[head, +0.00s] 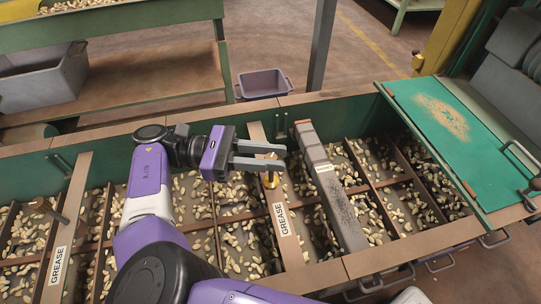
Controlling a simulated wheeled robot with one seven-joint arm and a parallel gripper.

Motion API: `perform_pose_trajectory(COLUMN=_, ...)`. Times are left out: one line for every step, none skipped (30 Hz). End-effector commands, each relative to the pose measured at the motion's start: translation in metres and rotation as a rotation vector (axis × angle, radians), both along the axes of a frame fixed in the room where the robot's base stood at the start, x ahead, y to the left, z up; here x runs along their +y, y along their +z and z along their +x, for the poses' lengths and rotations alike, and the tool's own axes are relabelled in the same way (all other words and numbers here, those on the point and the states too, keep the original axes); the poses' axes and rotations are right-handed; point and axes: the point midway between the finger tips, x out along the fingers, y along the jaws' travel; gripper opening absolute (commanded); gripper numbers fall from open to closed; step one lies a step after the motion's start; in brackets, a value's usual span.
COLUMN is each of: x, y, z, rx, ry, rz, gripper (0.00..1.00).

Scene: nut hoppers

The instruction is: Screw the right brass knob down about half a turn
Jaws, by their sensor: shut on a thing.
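The right brass knob (271,181) stands upright on the right tan crossbar, above its GREASE label (283,218). My gripper (268,156) reaches in from the left with its two grey fingers level, one on each side of the knob's upper part. It is shut on the knob; the fingers hide part of it. No turning mark on the right knob can be made out.
A green hopper (352,108) with divided compartments holds many pale nuts under the crossbars. A grey metal bar (333,190) lies across it close right of my gripper. A green lid (440,120) covers the right end. A purple-grey bin (264,84) stands on the floor behind.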

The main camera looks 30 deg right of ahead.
Motion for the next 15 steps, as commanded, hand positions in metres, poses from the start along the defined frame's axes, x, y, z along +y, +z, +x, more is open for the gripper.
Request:
perform_pose_trajectory(x=-0.0019, y=-0.0027, z=-0.0031, rx=0.005, ry=-0.013, rz=0.002, gripper=0.0)
perform_pose_trajectory(x=-0.0019, y=-0.0027, z=-0.0031, rx=0.005, ry=-0.013, rz=0.002, gripper=0.0)
perform_pose_trajectory(x=-0.002, y=-0.0027, z=-0.0032, rx=0.005, ry=-0.013, rz=0.002, gripper=0.3)
perform_pose_trajectory(x=-0.0018, y=-0.0026, z=-0.0031, rx=0.005, ry=-0.013, rz=0.002, gripper=0.36)
perform_pose_trajectory(x=-0.0017, y=-0.0025, z=-0.0029, rx=0.004, ry=-0.012, rz=0.002, gripper=0.42)
perform_pose_trajectory(x=-0.0015, y=-0.0022, z=-0.0025, rx=0.004, ry=-0.01, rz=0.002, gripper=0.46)
perform_pose_trajectory(x=-0.0014, y=-0.002, z=-0.0022, rx=0.003, ry=-0.009, rz=0.001, gripper=0.46)
perform_pose_trajectory(x=-0.0012, y=-0.0018, z=-0.002, rx=0.003, ry=-0.009, rz=0.001, gripper=0.46)
perform_pose_trajectory(x=-0.0011, y=-0.0015, z=-0.0018, rx=0.003, ry=-0.008, rz=0.001, gripper=0.46)
perform_pose_trajectory(x=-0.001, y=-0.0014, z=-0.0017, rx=0.002, ry=-0.007, rz=0.0, gripper=0.46)
perform_pose_trajectory(x=-0.001, y=-0.0013, z=-0.0015, rx=0.002, ry=-0.006, rz=0.0, gripper=0.46)
perform_pose_trajectory(x=-0.0009, y=-0.0011, z=-0.0013, rx=0.002, ry=-0.006, rz=0.0, gripper=0.46)
perform_pose_trajectory(x=-0.0008, y=-0.001, z=-0.0013, rx=0.002, ry=-0.005, rz=0.0, gripper=0.46)
perform_pose_trajectory(x=-0.0008, y=-0.0008, z=-0.0011, rx=0.001, ry=-0.005, rz=0.0, gripper=0.46)
perform_pose_trajectory(x=-0.0006, y=0.0001, z=-0.001, rx=0.001, ry=-0.004, rz=0.0, gripper=0.46)
